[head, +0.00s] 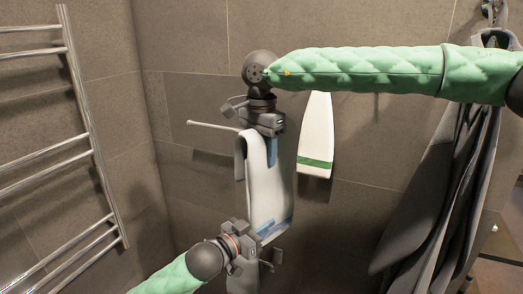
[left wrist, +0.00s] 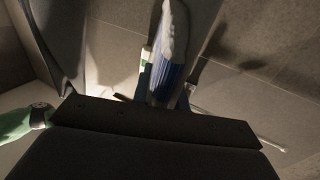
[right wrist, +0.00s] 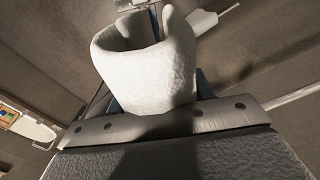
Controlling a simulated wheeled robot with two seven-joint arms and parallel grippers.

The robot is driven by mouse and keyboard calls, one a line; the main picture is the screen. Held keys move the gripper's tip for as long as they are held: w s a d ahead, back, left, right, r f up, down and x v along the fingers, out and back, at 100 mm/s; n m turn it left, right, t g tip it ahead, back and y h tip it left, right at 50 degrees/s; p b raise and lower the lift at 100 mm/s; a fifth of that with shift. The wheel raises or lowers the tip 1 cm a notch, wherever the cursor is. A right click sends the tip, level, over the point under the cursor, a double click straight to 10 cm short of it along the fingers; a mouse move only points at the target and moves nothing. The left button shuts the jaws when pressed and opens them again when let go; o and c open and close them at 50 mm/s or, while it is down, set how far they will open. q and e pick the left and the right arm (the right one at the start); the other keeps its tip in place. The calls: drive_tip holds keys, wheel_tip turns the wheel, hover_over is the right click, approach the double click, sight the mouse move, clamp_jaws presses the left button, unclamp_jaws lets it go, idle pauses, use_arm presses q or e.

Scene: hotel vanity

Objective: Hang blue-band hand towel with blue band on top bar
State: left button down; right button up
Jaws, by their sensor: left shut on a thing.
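The blue-band hand towel (head: 266,185) is white and hangs in a long fold below my right gripper (head: 264,132), beside a thin metal bar (head: 208,125). Whether the bar bears it is hidden. Its blue band (head: 272,231) shows near the lower end. My left gripper (head: 246,254) is shut on the towel's lower part; the towel and band show beyond it in the left wrist view (left wrist: 172,62).
A white towel with a green band (head: 316,135) hangs on the wall to the right. A chrome towel rack (head: 92,140) stands at the left. Dark grey robes (head: 450,180) hang at the far right. The tiled wall between them is mostly clear.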

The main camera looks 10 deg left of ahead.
use_arm(q)
drive_tip(key=c, duration=1.3)
unclamp_jaws()
drive_tip(key=shift+s, duration=0.1)
